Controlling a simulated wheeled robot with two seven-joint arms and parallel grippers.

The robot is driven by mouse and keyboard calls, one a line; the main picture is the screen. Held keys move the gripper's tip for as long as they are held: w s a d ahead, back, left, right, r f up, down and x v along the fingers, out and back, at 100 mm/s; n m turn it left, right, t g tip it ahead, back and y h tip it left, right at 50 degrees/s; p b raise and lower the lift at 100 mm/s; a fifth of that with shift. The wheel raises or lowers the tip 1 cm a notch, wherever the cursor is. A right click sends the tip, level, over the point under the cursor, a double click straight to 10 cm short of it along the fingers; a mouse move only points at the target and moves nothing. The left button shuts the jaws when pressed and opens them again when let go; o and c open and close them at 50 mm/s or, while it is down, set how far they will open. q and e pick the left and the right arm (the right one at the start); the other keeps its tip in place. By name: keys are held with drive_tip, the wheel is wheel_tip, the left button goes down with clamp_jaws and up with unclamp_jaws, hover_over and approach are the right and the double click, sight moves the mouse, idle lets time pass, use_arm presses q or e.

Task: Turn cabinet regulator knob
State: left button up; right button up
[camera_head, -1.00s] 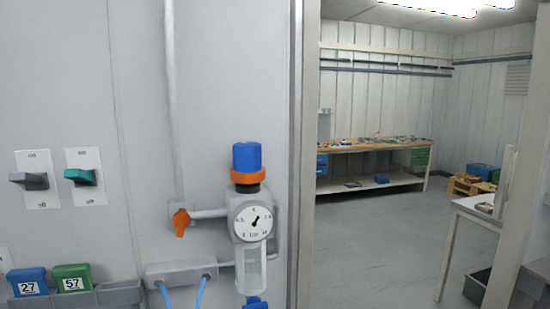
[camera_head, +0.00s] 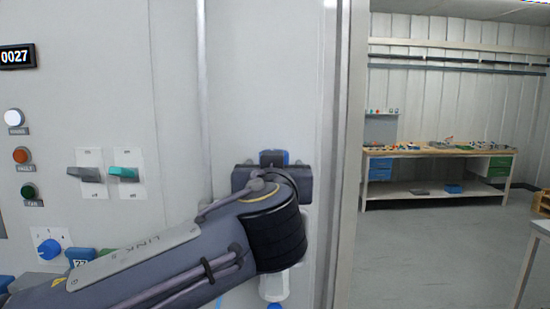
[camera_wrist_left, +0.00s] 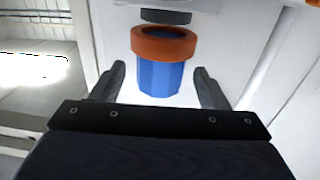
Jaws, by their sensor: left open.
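The blue regulator knob (camera_wrist_left: 160,80) shows in the left wrist view, with the orange ring (camera_wrist_left: 165,43) and a dark collar beyond it. In the head view a bit of blue knob (camera_head: 284,157) shows behind my left gripper. My left gripper (camera_wrist_left: 161,70) is open, with one finger on each side of the knob. Gaps show between the fingers and the knob, so it is not gripped. In the head view my left arm hides the gauge and most of the regulator; the pale lower bowl (camera_head: 274,287) shows below. My right gripper is not in view.
On the cabinet left of the regulator are a grey switch (camera_head: 84,174), a green switch (camera_head: 124,173), lit buttons and a blue selector knob (camera_head: 49,249). The cabinet edge and a doorway lie to the right. A workbench (camera_head: 434,150) stands in the room beyond.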

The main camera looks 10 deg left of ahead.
use_arm(q)
drive_tip(key=shift+w+a, duration=0.2)
drive_tip(key=shift+w, duration=0.45)
drive_tip(key=c, duration=1)
